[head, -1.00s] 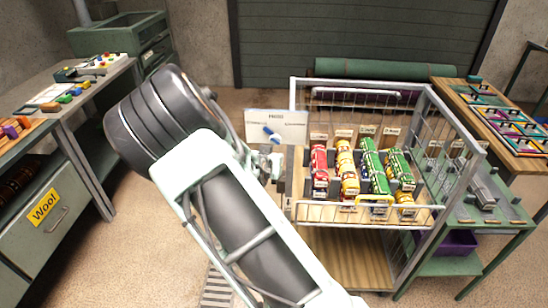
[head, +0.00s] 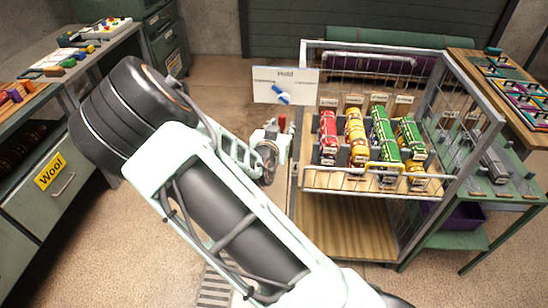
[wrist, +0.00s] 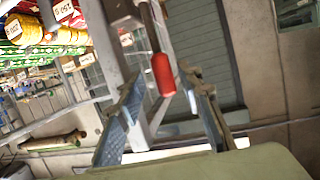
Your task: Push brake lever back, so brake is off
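The red grip of a lever (wrist: 162,75) shows in the wrist view, upright between and beyond the fingertips of my gripper (wrist: 163,84). The fingers are apart, with gaps on both sides of the grip; I cannot tell whether either touches it. In the head view a small red piece, likely this grip (head: 281,123), stands at the left side of the wire cart, just below a white sign. My gripper (head: 270,138) is beside it, partly hidden by my own wrist. The lever's base is hidden. The wire cart (head: 375,190) carries rows of coloured yarn spools.
The white sign (head: 300,75) reads "Hold" and has a blue pointer (head: 282,95). A workbench with a "Wool" drawer (head: 50,170) stands at the left. A green table (head: 510,212) stands right of the cart.

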